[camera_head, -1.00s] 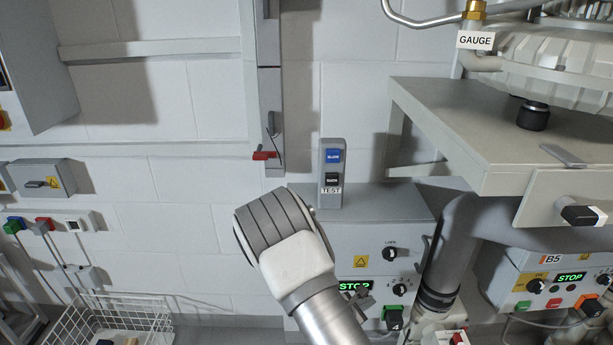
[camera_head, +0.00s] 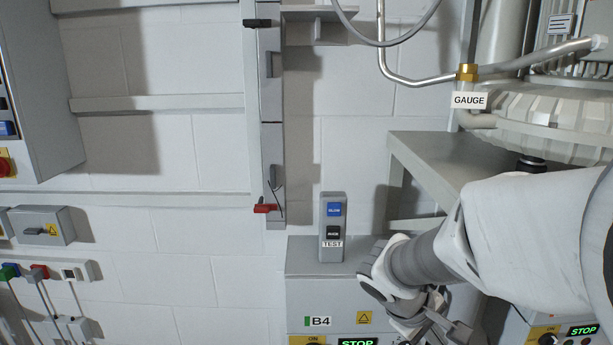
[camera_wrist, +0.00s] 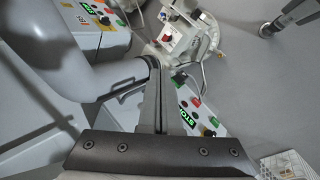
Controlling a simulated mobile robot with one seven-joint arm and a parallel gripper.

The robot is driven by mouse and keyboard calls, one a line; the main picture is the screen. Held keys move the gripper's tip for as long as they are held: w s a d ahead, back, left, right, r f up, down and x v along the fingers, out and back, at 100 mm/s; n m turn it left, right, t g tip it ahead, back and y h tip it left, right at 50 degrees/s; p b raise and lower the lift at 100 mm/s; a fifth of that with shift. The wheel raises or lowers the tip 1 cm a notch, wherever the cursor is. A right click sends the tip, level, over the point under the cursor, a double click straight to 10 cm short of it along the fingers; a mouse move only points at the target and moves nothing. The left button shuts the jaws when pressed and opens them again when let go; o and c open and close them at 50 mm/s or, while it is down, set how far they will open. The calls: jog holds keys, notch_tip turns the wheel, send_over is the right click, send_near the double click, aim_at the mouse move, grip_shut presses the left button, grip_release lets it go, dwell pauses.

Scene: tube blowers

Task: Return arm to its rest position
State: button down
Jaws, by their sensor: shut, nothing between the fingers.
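My arm (camera_head: 530,230) enters the head view from the right edge. It bends down toward the bottom, in front of the grey bench and the control boxes. In the head view the hand end of the arm is small, low and partly hidden.
The grey B4 control box (camera_head: 330,270) carries a TEST switch post (camera_head: 333,222), left of my arm. The bench (camera_head: 440,160) with the GAUGE pipe (camera_head: 468,100) stands at right. A red-handled lever (camera_head: 265,208) is on the wall. A white wire basket (camera_wrist: 285,165) shows in the wrist view.

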jog(key=s+a+r+m+t+y, duration=0.3)
jog(key=s+a+r+m+y, duration=0.4)
jog(key=s+r, duration=0.4)
notch_tip(320, 180, up, 13)
jog(key=s+a+n+p, duration=0.1)
jog(key=p, duration=1.3)
jog(key=shift+s+a+r+p, duration=0.15)
jog(key=shift+s+a+p, duration=0.1)
jog(key=shift+p, duration=0.15)
